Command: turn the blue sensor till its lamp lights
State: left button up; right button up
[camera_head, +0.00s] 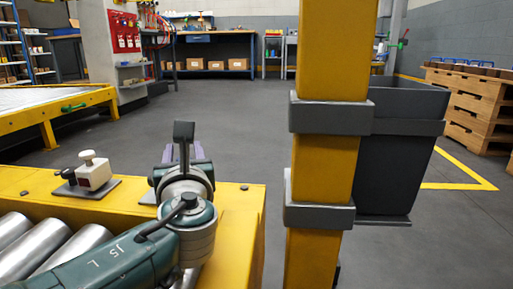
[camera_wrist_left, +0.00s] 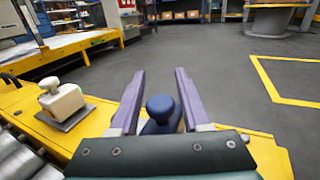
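The blue sensor (camera_wrist_left: 161,110), with a round dark blue knob on top, stands between the two purple fingers of my left gripper (camera_wrist_left: 160,82) in the left wrist view. The fingers are apart, one on each side of the knob, with a gap showing on both sides. My right gripper is in neither view.
A white sensor (camera_head: 95,172) with a knob stands on a grey plate to the left; it also shows in the left wrist view (camera_wrist_left: 62,101). Steel rollers (camera_head: 50,254) lie in front. A yellow post (camera_head: 327,170) and dark bin (camera_head: 400,145) stand to the right.

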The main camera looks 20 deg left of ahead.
pick_arm(q)
jog(key=shift+o, duration=1.1)
jog(key=shift+s, duration=0.1)
jog(key=p+v, duration=0.5)
jog(key=v, duration=0.4)
jog(key=shift+s+d+p, duration=0.2)
jog(key=shift+p, duration=0.1)
jog(key=shift+s, duration=0.1)
